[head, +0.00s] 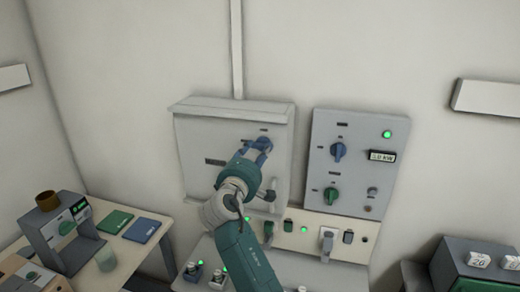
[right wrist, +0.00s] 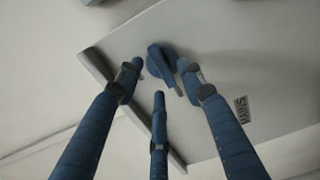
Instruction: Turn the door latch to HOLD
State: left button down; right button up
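A blue rotary latch handle (head: 264,143) sits on the upper right of a grey cabinet door (head: 200,150). In the right wrist view the blue handle (right wrist: 160,62) points down and slightly right, on a round base. My right gripper (head: 254,155) is right at the handle in the head view, covering part of it. In the right wrist view its three dark blue fingers (right wrist: 159,72) are spread around the handle, with gaps visible; contact cannot be told. The label by the handle is too small to read. My left gripper is not in view.
A control panel (head: 355,120) right of the cabinet has a blue knob (head: 338,151), a green knob (head: 331,195) and a green lamp. A socket strip (head: 305,242) runs below. A side table (head: 135,258) stands left. The door carries a MAINS label (right wrist: 241,109).

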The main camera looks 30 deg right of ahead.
jog(key=v, duration=0.9)
jog(key=shift+s, duration=0.25)
